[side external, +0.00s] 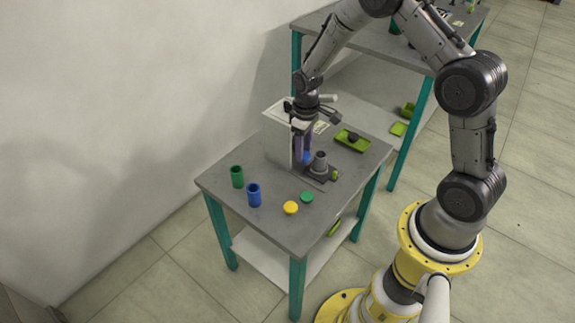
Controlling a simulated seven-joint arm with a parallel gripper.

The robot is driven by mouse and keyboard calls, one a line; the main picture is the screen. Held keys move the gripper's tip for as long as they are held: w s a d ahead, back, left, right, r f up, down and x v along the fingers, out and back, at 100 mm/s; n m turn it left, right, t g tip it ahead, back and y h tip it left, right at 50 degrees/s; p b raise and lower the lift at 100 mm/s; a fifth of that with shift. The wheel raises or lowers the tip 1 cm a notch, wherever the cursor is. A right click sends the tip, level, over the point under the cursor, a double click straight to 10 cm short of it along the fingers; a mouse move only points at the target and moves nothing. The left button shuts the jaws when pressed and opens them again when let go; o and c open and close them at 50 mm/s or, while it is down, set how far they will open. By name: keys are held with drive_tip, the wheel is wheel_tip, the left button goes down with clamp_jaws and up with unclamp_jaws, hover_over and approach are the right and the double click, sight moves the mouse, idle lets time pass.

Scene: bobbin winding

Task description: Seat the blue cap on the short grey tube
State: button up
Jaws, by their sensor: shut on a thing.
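The short grey tube (320,158) stands upright on a dark base on the table. The blue cap (307,158) shows as a small blue patch at my fingertips, just left of the grey tube in the picture. My gripper (303,154) points down and is shut on the blue cap. The fingers hide part of the cap, and its tilt cannot be made out. I cannot tell whether the cap touches the tube.
A green tube (237,176) and a blue tube (253,195) stand at the table's left. A yellow cap (290,208) and a green cap (307,197) lie near the front. A white panel (276,137) stands behind my gripper. A green tray (353,141) lies at the right.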

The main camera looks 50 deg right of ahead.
drive_tip(key=s+d+r+m, duration=0.1)
drive_tip(key=d+r+m, duration=0.1)
drive_tip(key=d+r, duration=0.35)
wheel_tip(320, 180, down, 6)
drive_tip(key=d, duration=0.1)
drive_tip(key=shift+s+d, duration=0.25)
drive_tip(key=shift+d, duration=0.05)
drive_tip(key=shift+f, duration=0.8)
idle(1.4)
drive_tip(key=o, duration=1.1)
drive_tip(key=shift+c, duration=0.2)
drive_tip(key=shift+r, duration=0.1)
